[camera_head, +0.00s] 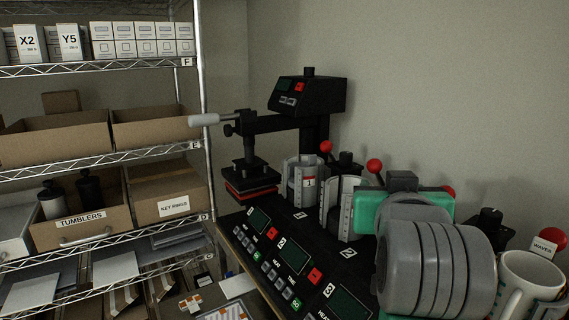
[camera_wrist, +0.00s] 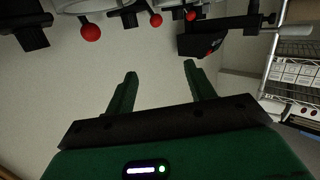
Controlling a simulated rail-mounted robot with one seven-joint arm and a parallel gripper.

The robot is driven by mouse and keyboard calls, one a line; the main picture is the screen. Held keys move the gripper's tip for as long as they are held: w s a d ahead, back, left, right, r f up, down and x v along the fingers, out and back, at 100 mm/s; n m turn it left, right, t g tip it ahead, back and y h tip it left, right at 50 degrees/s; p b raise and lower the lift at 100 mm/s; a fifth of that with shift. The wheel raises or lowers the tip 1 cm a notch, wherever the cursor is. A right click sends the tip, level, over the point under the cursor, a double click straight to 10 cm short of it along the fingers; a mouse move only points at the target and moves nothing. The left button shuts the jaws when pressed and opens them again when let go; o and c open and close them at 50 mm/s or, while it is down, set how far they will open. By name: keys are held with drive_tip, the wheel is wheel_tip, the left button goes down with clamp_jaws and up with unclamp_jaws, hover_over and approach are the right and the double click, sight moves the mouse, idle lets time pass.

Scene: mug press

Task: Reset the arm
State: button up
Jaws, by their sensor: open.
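My gripper (camera_wrist: 160,68) is open in the wrist view, with two green fingers spread apart and nothing between them. In the head view its green housing (camera_head: 366,216) and my grey wrist stand in front of the mug press unit (camera_head: 262,225) at the right. The fingertips are hidden there. The wrist view is tilted, with the presses along its top edge and bare wall behind the fingers.
Grey press cuffs (camera_head: 302,182) with red-ball levers (camera_head: 326,146) stand behind numbered control panels. A black press with a grey handle (camera_head: 204,120) stands at the back. A wire shelf (camera_head: 100,157) with boxes and a tumbler bin fills the left. The air above the presses is free.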

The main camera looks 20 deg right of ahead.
drive_tip(key=s+a+r+n+t+y+p, duration=0.1)
drive_tip(key=s+a+r+t+y, duration=0.15)
drive_tip(key=a, duration=0.55)
drive_tip(key=s+a+r+n+t+y, duration=0.1)
drive_tip(key=a+t, duration=0.2)
drive_tip(key=a, duration=0.5)
drive_tip(key=s+a+r+n+t+y, duration=0.3)
drive_tip(key=s+a+t+y, duration=0.2)
drive_tip(key=s+a, duration=0.6)
drive_tip(key=shift+s+a+r+p, duration=0.2)
drive_tip(key=shift+a+p, duration=0.25)
drive_tip(key=shift+a, duration=0.7)
